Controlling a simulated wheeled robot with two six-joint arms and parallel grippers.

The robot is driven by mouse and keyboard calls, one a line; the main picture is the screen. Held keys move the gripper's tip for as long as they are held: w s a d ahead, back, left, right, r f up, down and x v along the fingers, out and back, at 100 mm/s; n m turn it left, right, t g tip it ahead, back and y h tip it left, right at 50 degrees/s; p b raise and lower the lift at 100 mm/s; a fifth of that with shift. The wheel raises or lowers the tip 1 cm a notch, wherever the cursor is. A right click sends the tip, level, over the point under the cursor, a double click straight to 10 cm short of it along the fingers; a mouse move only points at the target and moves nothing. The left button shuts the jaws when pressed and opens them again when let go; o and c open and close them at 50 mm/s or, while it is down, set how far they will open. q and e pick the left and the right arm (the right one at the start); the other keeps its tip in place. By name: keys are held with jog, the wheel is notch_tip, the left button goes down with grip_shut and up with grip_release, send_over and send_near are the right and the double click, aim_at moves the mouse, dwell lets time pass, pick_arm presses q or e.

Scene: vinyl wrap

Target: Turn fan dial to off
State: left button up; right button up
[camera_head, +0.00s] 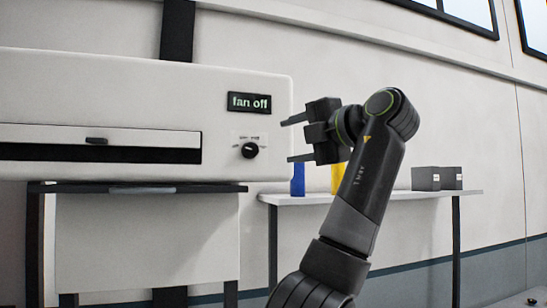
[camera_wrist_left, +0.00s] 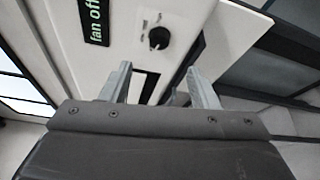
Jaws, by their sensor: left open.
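The fan dial (camera_head: 249,150) is a round black knob on the white front panel of the machine (camera_head: 240,82), at its right end. Small printed marks sit above the dial. A dark display (camera_head: 249,103) above it reads "fan off". My left gripper (camera_head: 288,140) is open and empty, just right of the dial and apart from it. In the left wrist view the dial (camera_wrist_left: 158,38) shows beyond the two open fingers (camera_wrist_left: 158,75), roughly centred between them. The display (camera_wrist_left: 95,18) is at the upper left there. My right gripper is in neither view.
A long dark slot with a small handle (camera_head: 97,141) runs along the machine's front, left of the dial. A side shelf (camera_head: 400,196) behind my arm holds a blue item (camera_head: 298,180), a yellow item (camera_head: 338,178) and two dark boxes (camera_head: 426,179).

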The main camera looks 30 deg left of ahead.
pick_arm(q)
jog(key=v, duration=0.6)
jog(key=shift+b, duration=0.4)
jog(key=shift+a, duration=0.1)
